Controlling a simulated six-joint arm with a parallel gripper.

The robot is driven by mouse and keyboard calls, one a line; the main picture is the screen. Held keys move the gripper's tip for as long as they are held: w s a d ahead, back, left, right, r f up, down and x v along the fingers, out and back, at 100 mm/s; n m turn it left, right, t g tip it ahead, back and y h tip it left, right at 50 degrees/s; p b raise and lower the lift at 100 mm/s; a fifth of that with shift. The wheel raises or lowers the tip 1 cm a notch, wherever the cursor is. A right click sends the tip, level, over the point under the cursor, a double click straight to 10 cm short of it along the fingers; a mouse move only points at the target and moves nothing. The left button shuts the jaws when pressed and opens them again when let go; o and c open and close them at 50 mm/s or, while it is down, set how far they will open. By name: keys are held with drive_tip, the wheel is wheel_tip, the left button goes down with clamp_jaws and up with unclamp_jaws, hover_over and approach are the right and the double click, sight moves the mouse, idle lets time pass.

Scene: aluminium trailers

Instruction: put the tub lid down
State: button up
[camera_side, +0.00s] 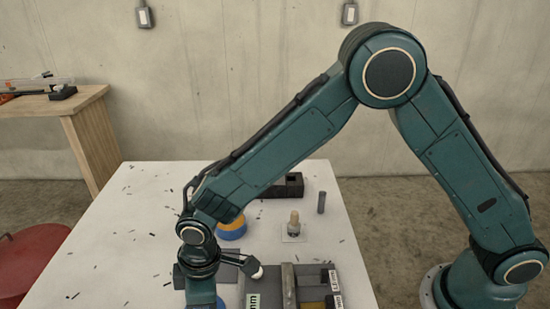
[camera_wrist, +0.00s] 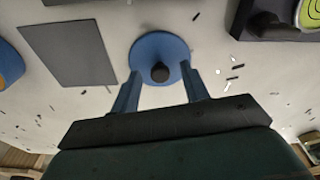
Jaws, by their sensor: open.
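The tub lid, a round blue disc (camera_wrist: 148,46) with a black knob in its middle, lies flat on or close above the pale table in the wrist view. My gripper (camera_wrist: 161,72) is open, with one blue finger on each side of the knob and a gap on both sides. In the side view my gripper points down at the bottom edge and its fingertips are out of frame. A blue and yellow round tub (camera_side: 232,231) stands behind my wrist there, partly hidden. A blue and orange round thing (camera_wrist: 8,66) shows at the left edge of the wrist view.
A dark grey square plate (camera_wrist: 68,52) lies left of the lid. A labelled grey tray (camera_side: 315,270), a wooden-knobbed piece (camera_side: 294,222), a grey cylinder (camera_side: 321,202) and a black block (camera_side: 285,186) stand to the right. Small dark scraps are scattered on the table (camera_side: 140,200).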

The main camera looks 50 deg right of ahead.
clamp_jaws()
drive_tip(key=shift+r, duration=0.15)
wheel_tip(320, 180, up, 20)
idle(0.8)
idle(0.4)
